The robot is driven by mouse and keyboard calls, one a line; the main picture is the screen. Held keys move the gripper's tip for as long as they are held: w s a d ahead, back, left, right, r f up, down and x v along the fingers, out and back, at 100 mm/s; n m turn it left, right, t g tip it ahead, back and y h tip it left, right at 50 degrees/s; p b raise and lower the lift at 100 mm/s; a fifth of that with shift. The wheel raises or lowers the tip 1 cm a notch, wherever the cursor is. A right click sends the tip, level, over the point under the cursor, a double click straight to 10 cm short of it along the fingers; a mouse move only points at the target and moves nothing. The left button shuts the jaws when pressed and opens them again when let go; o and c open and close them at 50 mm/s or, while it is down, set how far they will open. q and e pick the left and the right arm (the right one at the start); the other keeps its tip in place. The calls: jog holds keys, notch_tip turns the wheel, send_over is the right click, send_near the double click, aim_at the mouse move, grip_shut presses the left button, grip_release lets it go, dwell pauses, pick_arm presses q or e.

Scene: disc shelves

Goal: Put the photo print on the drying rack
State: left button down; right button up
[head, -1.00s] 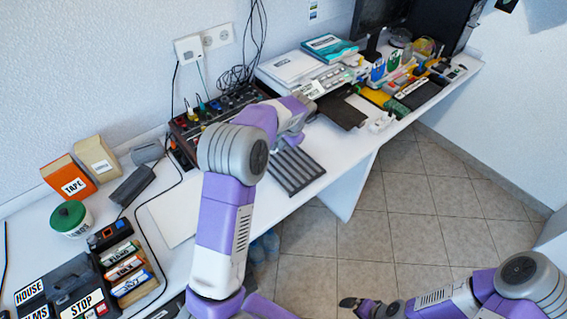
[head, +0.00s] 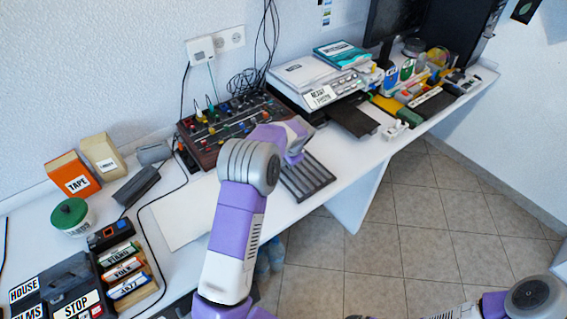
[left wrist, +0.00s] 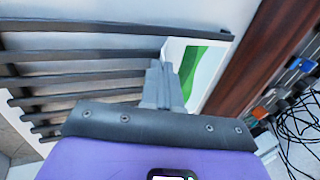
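The photo print (left wrist: 207,62) is white-bordered with a green patch. It shows in the left wrist view beside my left gripper's fingers (left wrist: 163,75), which look shut on its edge. The drying rack (head: 308,180) is a set of dark parallel slats on the desk; its slats (left wrist: 75,73) fill the left of the wrist view. The print's top border is close to a slat; I cannot tell whether it touches it. In the head view my left gripper (head: 297,142) is at the rack's back edge and the print is hidden. Only a sliver of my right gripper (head: 360,317) shows at the bottom edge.
A mixer with knobs (head: 232,125) stands right behind the rack. A printer (head: 315,85) with a dark tray (head: 353,119) is to its right. A white board (head: 185,210) lies left of my arm. Boxes, a green-lidded tub (head: 70,217) and labelled cases crowd the left.

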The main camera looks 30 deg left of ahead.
pick_arm(q)
jog(key=shift+r, duration=0.1)
jog(key=c, duration=1.7)
grip_release()
jog(key=shift+o, duration=0.2)
jog(key=p+v, duration=0.3)
jog(key=v, duration=0.9)
jog(key=shift+r+p, duration=0.1)
jog(key=shift+p, duration=0.2)
